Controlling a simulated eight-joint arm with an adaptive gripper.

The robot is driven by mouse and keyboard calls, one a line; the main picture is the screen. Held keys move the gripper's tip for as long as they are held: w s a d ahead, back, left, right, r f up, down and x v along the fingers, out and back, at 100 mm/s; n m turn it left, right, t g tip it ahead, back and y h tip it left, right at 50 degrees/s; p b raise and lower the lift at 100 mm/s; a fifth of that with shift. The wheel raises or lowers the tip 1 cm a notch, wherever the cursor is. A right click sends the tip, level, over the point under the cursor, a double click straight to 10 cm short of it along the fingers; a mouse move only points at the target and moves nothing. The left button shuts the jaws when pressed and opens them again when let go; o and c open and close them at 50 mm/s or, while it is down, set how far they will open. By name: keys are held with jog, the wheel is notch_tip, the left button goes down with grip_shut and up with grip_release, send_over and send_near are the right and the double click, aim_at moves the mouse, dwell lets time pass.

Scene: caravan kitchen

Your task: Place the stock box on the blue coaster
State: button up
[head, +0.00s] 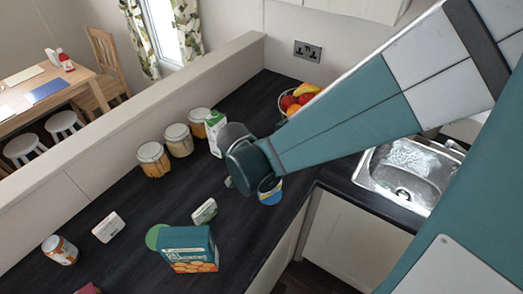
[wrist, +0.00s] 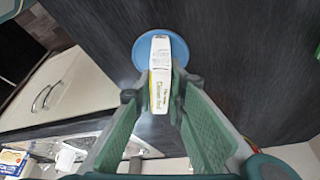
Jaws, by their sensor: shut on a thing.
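The stock box (wrist: 160,75), a narrow white box with yellow parts and dark lettering, is between the green fingers of my gripper (wrist: 158,92) in the wrist view. My gripper is shut on it. The round blue coaster (wrist: 179,45) lies on the dark worktop behind the far end of the box, which overlaps it in this view. In the head view the blue coaster (head: 271,198) shows below my wrist, near the worktop's front edge, with part of the box above it. I cannot tell whether the box touches the coaster.
A teal cracker box (head: 188,250) stands on the worktop by a green disc (head: 153,236). Small white boxes, a can (head: 60,250), several jars (head: 153,160) and a carton (head: 214,130) stand around. A fruit bowl (head: 293,100) is behind my arm; the sink (head: 408,170) is right.

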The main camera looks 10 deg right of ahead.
jog(key=shift+f, duration=0.2)
jog(key=o, duration=0.9)
jog(key=shift+r, duration=0.15)
jog(key=shift+p+v, duration=0.9)
jog(key=shift+v, duration=5.15)
jog(key=shift+s, duration=0.1)
jog(key=shift+s+d+r+n+t+y, duration=0.65)
jog(key=shift+s+d+r+n+t, duration=0.4)
jog(key=shift+d+r+n, duration=0.85)
jog(key=shift+s+d+r+n+t+y, duration=0.75)
jog(key=shift+s+d+r+n, duration=0.5)
jog(key=shift+d+n, duration=1.25)
jog(key=shift+s+d+r+n+t+y, duration=0.6)
jog(key=shift+s+d+r+n+t, duration=0.45)
jog(key=shift+d+r+n, duration=1.05)
